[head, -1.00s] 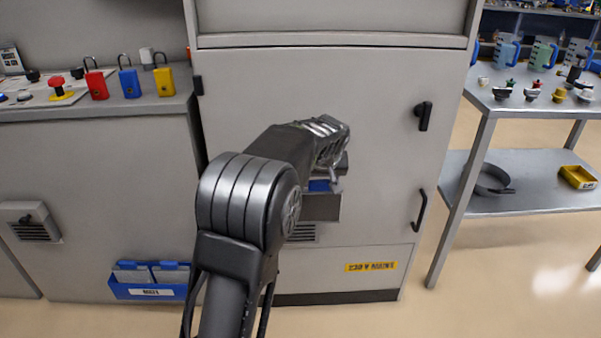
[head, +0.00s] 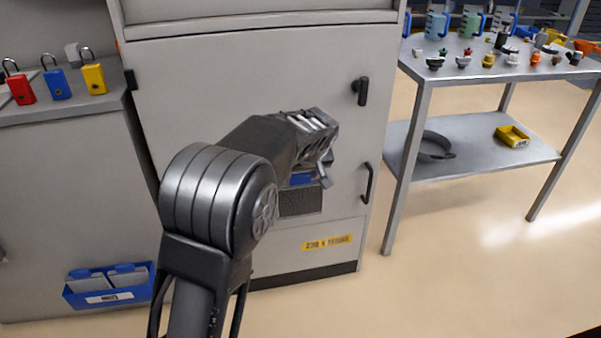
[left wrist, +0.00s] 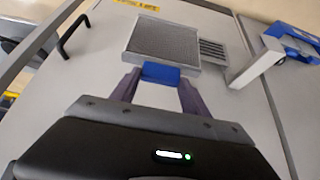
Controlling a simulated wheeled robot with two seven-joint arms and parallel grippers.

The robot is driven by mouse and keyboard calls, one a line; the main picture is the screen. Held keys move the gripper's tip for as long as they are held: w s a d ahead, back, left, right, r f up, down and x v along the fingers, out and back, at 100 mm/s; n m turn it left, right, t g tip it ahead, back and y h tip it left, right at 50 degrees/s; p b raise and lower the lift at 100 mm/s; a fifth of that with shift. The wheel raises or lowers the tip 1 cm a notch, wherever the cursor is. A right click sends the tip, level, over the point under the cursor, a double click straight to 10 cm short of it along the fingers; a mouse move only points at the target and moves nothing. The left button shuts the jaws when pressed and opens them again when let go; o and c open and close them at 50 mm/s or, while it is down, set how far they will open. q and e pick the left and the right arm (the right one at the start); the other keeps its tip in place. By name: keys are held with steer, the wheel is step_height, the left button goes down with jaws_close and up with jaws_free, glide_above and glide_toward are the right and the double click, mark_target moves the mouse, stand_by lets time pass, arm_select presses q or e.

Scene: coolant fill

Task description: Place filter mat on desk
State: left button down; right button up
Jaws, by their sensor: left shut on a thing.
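The filter mat (head: 300,203) is a grey mesh square in a frame with a blue tab. It is in front of the pale grey cabinet door (head: 225,80). My left gripper (head: 317,175) is shut on its blue tab. The left wrist view shows the mat (left wrist: 163,43) beyond the fingers, with the blue tab (left wrist: 161,73) between my left gripper's fingertips (left wrist: 160,80). I cannot tell the exact gap between mat and door. A grey bench top (head: 70,112) on the left and a metal table (head: 480,80) on the right show. My right gripper is not in view.
A slotted vent (left wrist: 212,50) is beside the mat on the cabinet. Red (head: 20,88), blue (head: 56,84) and yellow (head: 94,79) padlocks stand on the bench. Several small fittings and jugs fill much of the right table. A blue bin (head: 110,290) hangs below the bench.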

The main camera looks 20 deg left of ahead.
arm_select(q)
steer(key=shift+r, duration=0.1)
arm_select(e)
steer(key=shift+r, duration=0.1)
